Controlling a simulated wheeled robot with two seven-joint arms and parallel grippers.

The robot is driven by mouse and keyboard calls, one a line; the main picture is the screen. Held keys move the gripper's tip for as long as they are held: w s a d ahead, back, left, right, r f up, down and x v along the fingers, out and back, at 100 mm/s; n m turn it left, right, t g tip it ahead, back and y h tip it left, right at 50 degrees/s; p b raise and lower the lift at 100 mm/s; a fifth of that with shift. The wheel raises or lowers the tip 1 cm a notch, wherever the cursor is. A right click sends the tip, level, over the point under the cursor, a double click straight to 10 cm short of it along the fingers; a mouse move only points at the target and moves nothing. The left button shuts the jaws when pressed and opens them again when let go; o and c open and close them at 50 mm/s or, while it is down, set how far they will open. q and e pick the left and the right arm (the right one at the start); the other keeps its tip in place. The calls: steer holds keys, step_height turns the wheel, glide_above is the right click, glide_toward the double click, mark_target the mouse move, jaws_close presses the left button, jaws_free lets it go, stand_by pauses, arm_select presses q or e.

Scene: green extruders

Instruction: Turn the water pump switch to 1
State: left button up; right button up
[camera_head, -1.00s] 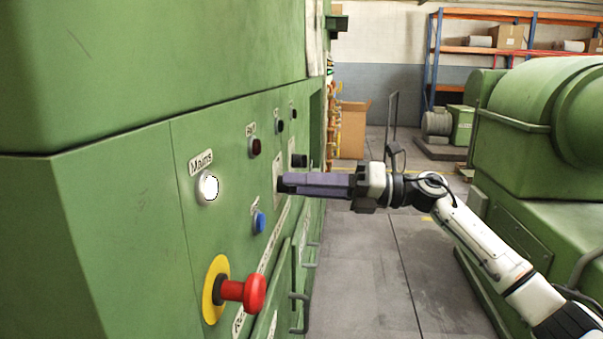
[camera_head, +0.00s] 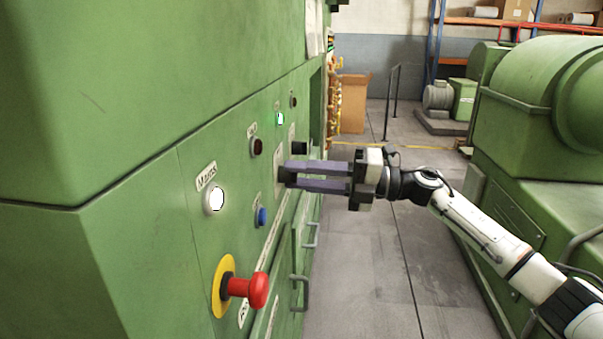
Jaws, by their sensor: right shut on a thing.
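The green control panel (camera_head: 228,160) on the left carries several buttons and switches. My right gripper (camera_head: 289,174) reaches in from the right. Its two long purple-grey fingers lie one above the other with a gap between them. Their tips are shut on a dark switch knob (camera_head: 281,176) on a pale plate; the fingers mostly hide it, so its exact position cannot be read. I take this knob for the water pump switch, but its label is not legible. A small indicator lamp (camera_head: 280,118) above it is lit green. My left gripper is not in view.
A second dark knob (camera_head: 299,148) sits just beyond the fingers. A lit white Mains button (camera_head: 215,200), a blue button (camera_head: 262,216) and a red emergency stop (camera_head: 257,290) are nearer. A green machine (camera_head: 540,110) stands right. The grey floor (camera_head: 365,270) between is clear.

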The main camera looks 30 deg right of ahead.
steer(key=o, duration=1)
steer(key=shift+o, duration=0.2)
steer(key=b+v, duration=0.3)
steer(key=v, duration=0.7)
steer(key=shift+d, duration=0.15)
steer(key=shift+f, duration=0.1)
